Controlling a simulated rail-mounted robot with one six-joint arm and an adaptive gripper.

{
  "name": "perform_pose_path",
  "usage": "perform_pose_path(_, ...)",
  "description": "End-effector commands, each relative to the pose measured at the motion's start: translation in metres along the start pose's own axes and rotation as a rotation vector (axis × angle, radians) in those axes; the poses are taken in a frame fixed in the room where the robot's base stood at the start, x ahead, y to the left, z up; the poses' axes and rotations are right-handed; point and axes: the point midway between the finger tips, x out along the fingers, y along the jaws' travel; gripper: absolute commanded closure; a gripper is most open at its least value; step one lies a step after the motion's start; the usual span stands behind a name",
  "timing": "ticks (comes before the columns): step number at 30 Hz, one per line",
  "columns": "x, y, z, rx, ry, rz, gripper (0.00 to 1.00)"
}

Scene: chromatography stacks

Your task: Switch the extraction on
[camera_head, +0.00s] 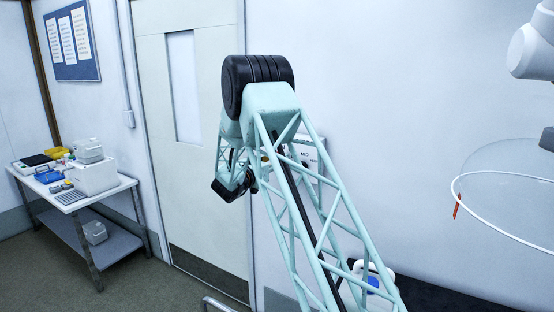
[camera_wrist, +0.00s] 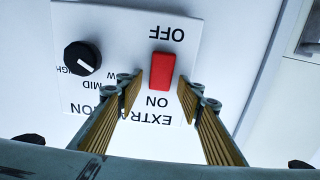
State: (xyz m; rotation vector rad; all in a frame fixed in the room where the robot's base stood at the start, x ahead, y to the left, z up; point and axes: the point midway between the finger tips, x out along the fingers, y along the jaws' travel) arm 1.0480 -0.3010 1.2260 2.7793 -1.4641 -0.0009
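In the wrist view a white extraction panel (camera_wrist: 115,40) appears upside down on the pale wall. It carries a red switch (camera_wrist: 161,71) between the words OFF and ON. Which end of the switch is pressed in, I cannot tell. A black knob (camera_wrist: 82,58) marked with HIGH and MID sits left of the switch. My gripper (camera_wrist: 158,94) is open and empty, its fingers to either side of the switch's ON end. Contact with the panel cannot be made out. In the head view the panel (camera_head: 306,153) is partly hidden by my arm, and the gripper is hidden.
A clear round hood (camera_head: 510,175) with a white rim hangs at the right of the head view. A door (camera_head: 190,190) is left of my arm. A bench (camera_head: 88,196) with equipment stands far left. A dark worktop (camera_head: 425,291) lies below at right.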

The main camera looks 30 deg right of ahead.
Motion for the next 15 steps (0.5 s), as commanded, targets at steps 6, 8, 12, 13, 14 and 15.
perform_pose_path(6,0.0007,-0.0001,-0.0001,0.0,0.0,0.0,0.66)
perform_pose_path(8,0.0007,0.0,-0.0001,0.0,0.0,0.0,0.66)
perform_pose_path(12,0.0006,-0.0001,-0.0002,0.0,0.0,0.0,0.76)
perform_pose_path(13,0.0005,-0.0001,-0.0002,0.0,0.0,0.0,0.79)
perform_pose_path(14,0.0005,-0.0001,-0.0002,0.0,0.0,0.0,0.81)
perform_pose_path(15,0.0005,-0.0001,-0.0002,0.0,0.0,0.0,0.85)
